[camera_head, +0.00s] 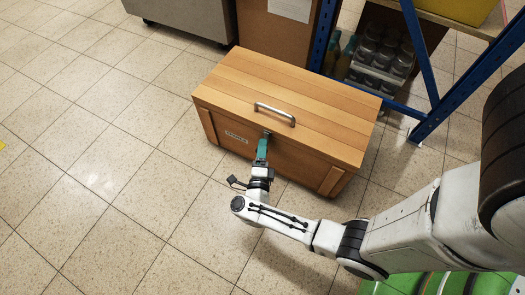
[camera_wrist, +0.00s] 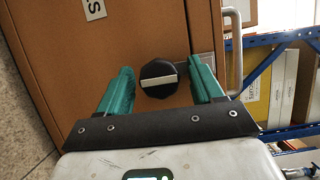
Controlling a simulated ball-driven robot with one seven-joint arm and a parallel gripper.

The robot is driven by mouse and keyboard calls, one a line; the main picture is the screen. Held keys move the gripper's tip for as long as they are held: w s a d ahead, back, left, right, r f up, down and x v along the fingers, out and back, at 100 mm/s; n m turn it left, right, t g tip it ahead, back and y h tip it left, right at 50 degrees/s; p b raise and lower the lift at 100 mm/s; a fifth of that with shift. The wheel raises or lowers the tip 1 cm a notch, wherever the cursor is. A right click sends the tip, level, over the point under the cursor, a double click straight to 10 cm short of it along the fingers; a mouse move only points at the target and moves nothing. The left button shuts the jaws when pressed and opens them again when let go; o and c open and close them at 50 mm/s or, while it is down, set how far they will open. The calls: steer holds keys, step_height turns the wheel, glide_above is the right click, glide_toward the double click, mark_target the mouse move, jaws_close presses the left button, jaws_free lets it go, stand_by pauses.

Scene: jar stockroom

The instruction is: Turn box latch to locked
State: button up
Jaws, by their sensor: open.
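The wooden box (camera_head: 290,88) stands on the tiled floor with its lid down and a metal handle (camera_head: 274,114) on the lid. In the wrist view the latch (camera_wrist: 159,78) is a round black knob with a pale bar across it, on the box front (camera_wrist: 110,50). A metal plate sits beside the knob, partly behind a finger. My gripper (camera_head: 262,148) is at the box front, just below the lid edge. In the wrist view its two teal fingers (camera_wrist: 160,84) are apart, one on either side of the knob, with gaps showing. The latch is mostly hidden in the head view.
A blue shelf frame (camera_head: 435,110) stands close to the right of the box, with jars (camera_head: 380,55) on its lower level. A brown carton (camera_head: 275,28) and a grey cabinet (camera_head: 185,15) are behind. The floor (camera_head: 95,150) at left is clear.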

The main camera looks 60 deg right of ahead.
steer(key=p+v, duration=0.2)
steer(key=v, duration=0.8)
steer(key=shift+s+a, duration=0.2)
steer(key=shift+a, duration=0.1)
steer(key=a+r+p, duration=0.2)
steer(key=a+r, duration=0.5)
steer(key=a, duration=0.3)
steer(key=shift+s+f, duration=0.1)
steer(key=shift+s, duration=0.05)
stand_by(0.5)
